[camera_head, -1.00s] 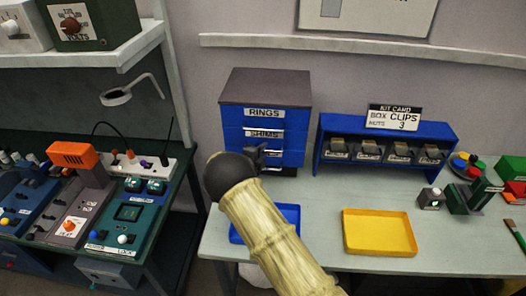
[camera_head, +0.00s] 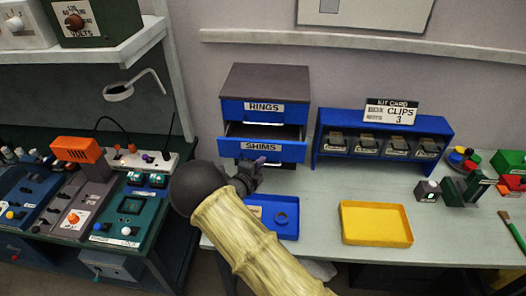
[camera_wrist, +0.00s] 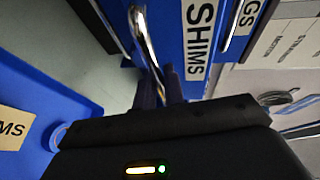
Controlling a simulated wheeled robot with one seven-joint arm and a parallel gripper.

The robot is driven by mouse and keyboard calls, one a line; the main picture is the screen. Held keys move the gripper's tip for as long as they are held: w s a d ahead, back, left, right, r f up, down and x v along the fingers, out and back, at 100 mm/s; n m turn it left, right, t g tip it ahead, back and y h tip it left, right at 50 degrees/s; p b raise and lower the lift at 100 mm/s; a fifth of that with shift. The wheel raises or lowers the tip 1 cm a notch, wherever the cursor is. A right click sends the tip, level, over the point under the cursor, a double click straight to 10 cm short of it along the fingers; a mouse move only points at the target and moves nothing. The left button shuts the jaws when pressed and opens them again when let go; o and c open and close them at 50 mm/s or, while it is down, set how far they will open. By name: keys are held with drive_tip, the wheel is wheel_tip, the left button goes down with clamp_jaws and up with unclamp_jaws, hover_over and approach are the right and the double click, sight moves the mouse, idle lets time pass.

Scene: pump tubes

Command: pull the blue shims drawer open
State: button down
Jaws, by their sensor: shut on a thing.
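The blue shims drawer (camera_head: 262,149) stands pulled out from the small drawer cabinet (camera_head: 265,80), and its open top shows a dark inside. Its SHIMS label also shows in the wrist view (camera_wrist: 199,30). My gripper (camera_head: 250,172) is at the front of this drawer, below its label. In the wrist view my gripper (camera_wrist: 160,88) has its fingers shut on the drawer's metal handle (camera_wrist: 146,45). My arm hides part of the area below the drawer. The rings drawer (camera_head: 264,107) above is shut.
A blue tray (camera_head: 284,229) with a blue ring (camera_head: 281,218) lies below the drawer. A yellow tray (camera_head: 376,224) is to its right. A blue rack of bins (camera_head: 447,128) stands right of the cabinet. The bench between rack and yellow tray is clear.

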drive_tip(key=s+p, duration=0.1)
drive_tip(key=s, duration=0.4)
drive_tip(key=shift+s, duration=0.35)
drive_tip(key=shift+f, duration=0.1)
drive_tip(key=c, duration=1.9)
unclamp_jaws()
drive_tip(key=shift+w, duration=0.1)
drive_tip(key=o, duration=0.4)
drive_tip(key=shift+w+d, duration=0.1)
drive_tip(key=shift+d, duration=0.15)
drive_tip(key=b+v, duration=0.4)
drive_tip(key=v, duration=1.3)
drive_tip(key=shift+s+a+r, duration=0.15)
drive_tip(key=shift+s+r, duration=0.1)
